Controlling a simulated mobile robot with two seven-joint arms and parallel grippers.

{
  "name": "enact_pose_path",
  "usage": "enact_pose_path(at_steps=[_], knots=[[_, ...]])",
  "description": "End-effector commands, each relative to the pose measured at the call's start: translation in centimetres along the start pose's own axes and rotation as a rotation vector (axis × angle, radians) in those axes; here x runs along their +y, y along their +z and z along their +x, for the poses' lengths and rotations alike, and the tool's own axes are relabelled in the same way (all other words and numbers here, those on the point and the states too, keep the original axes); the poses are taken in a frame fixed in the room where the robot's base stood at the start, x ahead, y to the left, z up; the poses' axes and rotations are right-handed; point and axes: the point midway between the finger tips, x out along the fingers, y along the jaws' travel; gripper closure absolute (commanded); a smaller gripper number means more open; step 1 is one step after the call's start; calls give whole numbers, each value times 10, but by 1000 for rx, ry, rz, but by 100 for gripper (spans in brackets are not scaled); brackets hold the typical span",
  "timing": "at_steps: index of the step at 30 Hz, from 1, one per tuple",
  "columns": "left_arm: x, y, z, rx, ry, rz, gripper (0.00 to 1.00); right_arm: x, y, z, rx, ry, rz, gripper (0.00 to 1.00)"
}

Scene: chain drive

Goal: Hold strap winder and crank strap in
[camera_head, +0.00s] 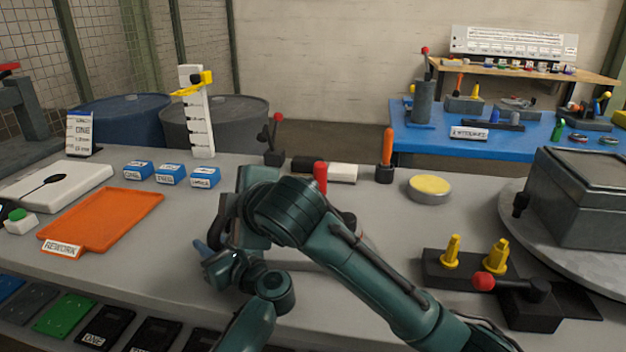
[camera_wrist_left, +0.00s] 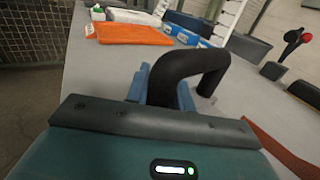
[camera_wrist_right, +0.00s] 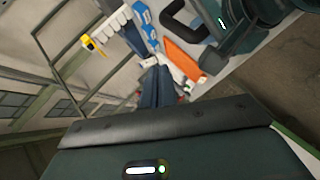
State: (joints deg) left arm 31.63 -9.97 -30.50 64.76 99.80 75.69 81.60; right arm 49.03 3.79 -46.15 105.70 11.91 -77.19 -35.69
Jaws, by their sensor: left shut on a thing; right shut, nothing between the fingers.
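A thick black arched handle (camera_wrist_left: 190,65) rises between the blue fingers of my left gripper (camera_wrist_left: 162,88), which is shut on it. The handle also shows in the right wrist view (camera_wrist_right: 183,20). In the head view my left gripper (camera_head: 203,250) is low over the near part of the grey bench, with a blue finger pointing left. My right gripper (camera_wrist_right: 155,85) is shut and empty close by, mostly hidden behind my arm in the head view. An orange-red strip (camera_wrist_left: 283,148) lies right of the handle; I cannot tell if it is the strap. The winder's body is hidden.
An orange tray (camera_head: 103,218) and several blue boxes (camera_head: 171,174) are on the left. A white post (camera_head: 202,130) stands behind. A red-knobbed lever (camera_head: 276,140), an orange-handled tool (camera_head: 388,150) and a yellow-topped disc (camera_head: 429,188) sit farther right. A black fixture (camera_head: 530,300) is at front right.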

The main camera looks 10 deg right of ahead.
Motion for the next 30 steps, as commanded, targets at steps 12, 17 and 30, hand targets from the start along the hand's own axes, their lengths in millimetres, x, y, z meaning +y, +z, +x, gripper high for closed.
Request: enact_pose_path(at_steps=[12, 17, 30], knots=[[0, 0, 1, 0, 2, 0, 100, 30, 30, -32, -352, -452, -1035, 100], [0, 0, 0, 0, 1, 0, 100, 48, 48, -53, -450, -614, -1236, 100], [0, 0, 0, 0, 2, 0, 100, 51, 78, -46, -489, -719, -1328, 100]])
